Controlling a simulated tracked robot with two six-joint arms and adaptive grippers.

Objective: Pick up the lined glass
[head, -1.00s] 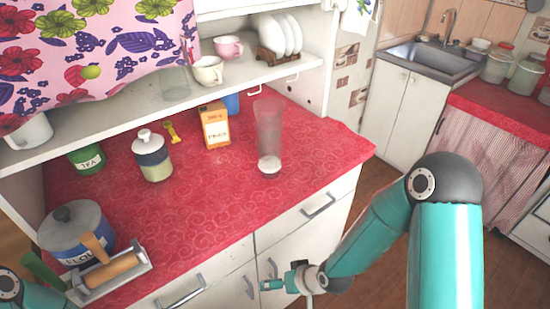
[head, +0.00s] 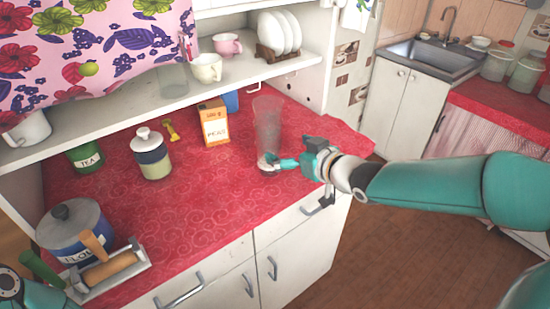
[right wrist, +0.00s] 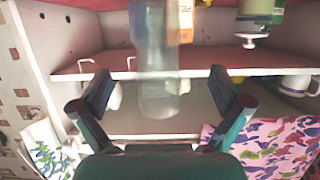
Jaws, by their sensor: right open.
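The lined glass (head: 267,125) is a tall, clear tumbler standing upright on the red oilcloth counter, near its right end. My right gripper (head: 278,163) is beside its base on the right, coming in low and level; whether it touches the glass is hard to tell. In the right wrist view, which looks upside down, the glass (right wrist: 158,60) stands between the two spread fingers (right wrist: 162,82), with room on both sides. The right gripper is open. Of my left arm only a joint shows at the lower left corner; its gripper is out of view.
An orange peas box (head: 214,124) stands behind and left of the glass. A lidded jar (head: 152,155), a green tea tin (head: 86,158), a blue flour canister (head: 74,230) and a tray with a rolling pin (head: 110,268) are farther left. A shelf (head: 130,112) overhangs the back. The counter's middle front is clear.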

